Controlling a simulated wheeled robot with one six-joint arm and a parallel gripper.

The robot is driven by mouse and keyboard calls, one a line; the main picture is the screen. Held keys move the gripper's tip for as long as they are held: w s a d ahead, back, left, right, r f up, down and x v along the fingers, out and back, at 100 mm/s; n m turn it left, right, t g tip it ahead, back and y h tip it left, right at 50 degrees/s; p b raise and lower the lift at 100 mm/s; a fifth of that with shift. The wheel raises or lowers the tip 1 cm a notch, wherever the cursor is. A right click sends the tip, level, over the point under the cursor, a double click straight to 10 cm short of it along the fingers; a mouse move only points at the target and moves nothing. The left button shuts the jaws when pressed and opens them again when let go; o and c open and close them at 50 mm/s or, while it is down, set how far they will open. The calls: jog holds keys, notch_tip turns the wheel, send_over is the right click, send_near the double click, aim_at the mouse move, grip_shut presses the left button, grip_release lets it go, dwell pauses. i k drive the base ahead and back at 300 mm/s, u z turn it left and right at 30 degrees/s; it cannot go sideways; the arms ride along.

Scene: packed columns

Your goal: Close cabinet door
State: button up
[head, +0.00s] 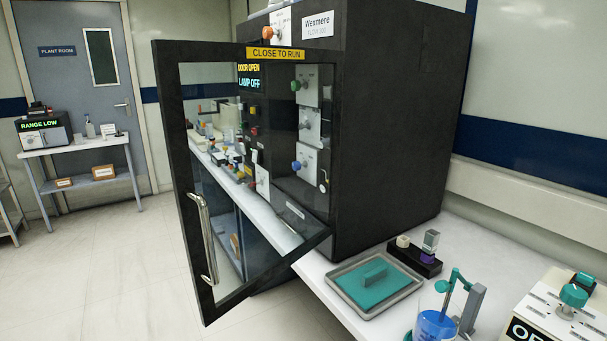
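The black cabinet (400,130) stands on the white bench against the right wall. Its glass door (172,180), in a black frame with a yellow "CLOSE TO RUN" label (275,54), is swung open toward me. A silver bar handle (204,238) is on the door's left side, low down. The display behind the glass reads "DOOR OPEN" and "LAMP OFF" (249,76). White modules with coloured knobs show inside the cabinet, through the glass. My gripper is not in view.
A grey tray (338,271) with a teal block, a beaker of blue liquid (435,325) and a white device (560,315) sit on the bench at the right. A small table (75,149) stands by the far door. The floor left of the cabinet door is clear.

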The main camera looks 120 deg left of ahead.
aim_at(167, 54)
jog(key=u, duration=4.05)
jog(key=k, duration=1.3)
jog(key=u, duration=0.85)
jog(key=i, duration=1.1)
jog(key=z, duration=0.85)
jog(key=i, duration=0.25)
jog(key=z, duration=0.3)
